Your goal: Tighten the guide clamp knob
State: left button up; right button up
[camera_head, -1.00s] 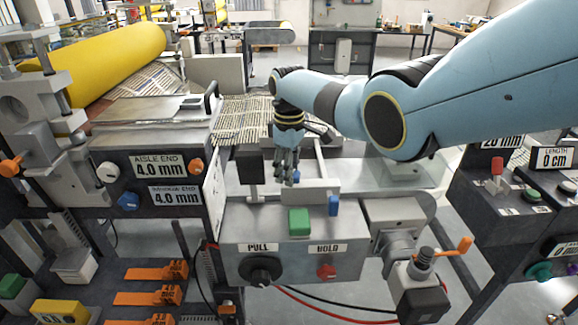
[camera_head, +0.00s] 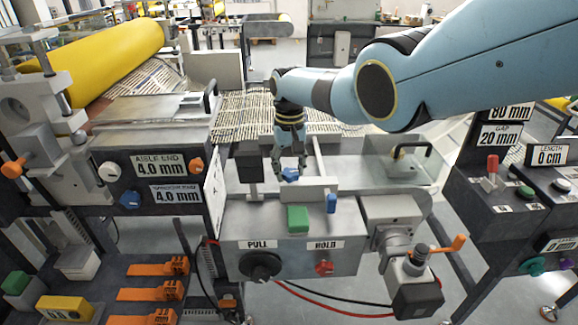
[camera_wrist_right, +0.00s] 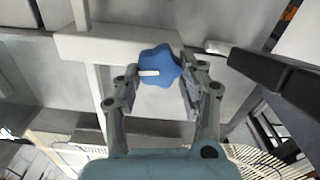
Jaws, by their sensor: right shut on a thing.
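The guide clamp knob is a blue lobed knob (camera_head: 291,174) with a white pointer mark, seen in the wrist view (camera_wrist_right: 156,62) beside a pale guide bar. My right gripper (camera_head: 289,170) reaches down to it from above in the head view. In the wrist view its two fingers (camera_wrist_right: 158,78) stand on either side of the knob, shut on it. The head view shows only part of the knob, as the fingers hide the rest. My left gripper is not in view.
A grey box with a green block (camera_head: 298,218), a black PULL knob (camera_head: 261,266) and a red HOLD knob (camera_head: 324,267) stands in front. A second blue piece (camera_head: 332,203) stands right of the gripper. Striped mesh (camera_head: 240,117) lies behind.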

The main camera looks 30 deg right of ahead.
aim_at(290, 170)
jog(key=shift+d+m, duration=0.1)
jog(key=shift+m, duration=1)
jog(key=o, duration=1.2)
jog(key=shift+c, duration=0.2)
notch_tip(290, 170, up, 12)
